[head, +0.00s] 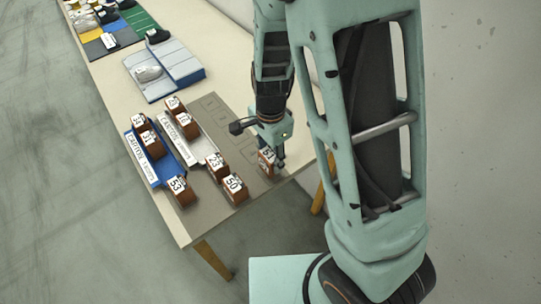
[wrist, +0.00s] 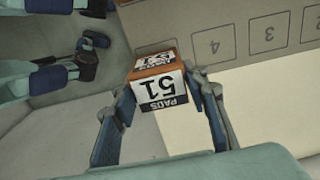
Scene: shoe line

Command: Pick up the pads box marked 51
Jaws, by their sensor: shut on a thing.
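The pads box marked 51 (wrist: 160,90) is brown with a white label, and shows upside down in the wrist view between the fingers of my gripper (wrist: 163,105). A finger lies along each side of it, and the gripper is shut on it. In the head view the box (head: 266,158) is at the near right end of the grey mat (head: 215,105), below my gripper (head: 273,160). I cannot tell whether it touches the mat.
Boxes marked 50 (head: 234,186), 53 (head: 180,190) and 23 (head: 216,163) stand nearby. A blue tray (head: 136,152) and a white tray (head: 178,141) hold more boxes. Numbered squares (wrist: 268,34) on the mat are empty. The table edge is close to the box.

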